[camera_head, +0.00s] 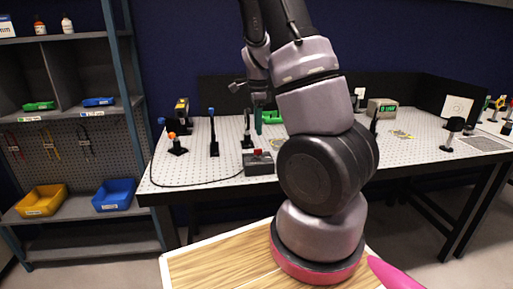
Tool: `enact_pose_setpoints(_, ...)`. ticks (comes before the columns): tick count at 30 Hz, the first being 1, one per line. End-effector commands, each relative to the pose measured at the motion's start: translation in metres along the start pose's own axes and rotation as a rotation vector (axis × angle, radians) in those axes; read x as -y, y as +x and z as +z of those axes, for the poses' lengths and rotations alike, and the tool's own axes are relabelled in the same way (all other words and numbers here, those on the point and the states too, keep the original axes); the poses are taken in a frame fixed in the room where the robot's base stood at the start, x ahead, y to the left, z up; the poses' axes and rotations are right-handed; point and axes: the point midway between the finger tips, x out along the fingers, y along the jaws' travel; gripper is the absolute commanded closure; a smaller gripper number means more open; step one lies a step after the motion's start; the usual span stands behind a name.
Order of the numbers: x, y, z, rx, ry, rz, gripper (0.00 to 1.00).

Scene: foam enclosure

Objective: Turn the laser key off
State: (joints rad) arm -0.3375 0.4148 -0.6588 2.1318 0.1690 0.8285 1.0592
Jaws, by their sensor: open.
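A dark grey box with a red part on top (258,162) sits at the front edge of the perforated optical table (215,170). A black cable runs from it to the left. A beige box with a green display (382,109) stands farther back on the right. I cannot make out a laser key on either box; it is too small or hidden. My gripper (258,122) points down over the table behind the grey box, small and partly merged with things behind it. It is open, and I see nothing held in it. My arm hides the middle of the table.
Black posts with optics (213,135) stand on the table's left. A green bin (271,117) lies behind my gripper. A mount (453,130) stands right. A shelf with yellow (41,200) and blue bins (114,193) is at far left.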

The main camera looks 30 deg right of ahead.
Motion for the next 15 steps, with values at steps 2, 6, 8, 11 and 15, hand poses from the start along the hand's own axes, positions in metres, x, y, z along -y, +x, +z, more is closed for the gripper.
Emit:
enact_pose_setpoints(2,-0.001,0.016,-0.001,-0.002,0.002,0.005,0.59)
enact_pose_setpoints(6,-0.001,0.044,-0.001,-0.001,0.001,0.005,0.59)
enact_pose_setpoints(8,-0.001,0.054,-0.001,-0.001,0.002,0.004,0.59)
enact_pose_setpoints(11,-0.001,0.069,-0.001,0.0,0.0,0.003,0.59)
enact_pose_setpoints(15,0.0,0.082,0.0,0.0,-0.001,0.0,0.59)
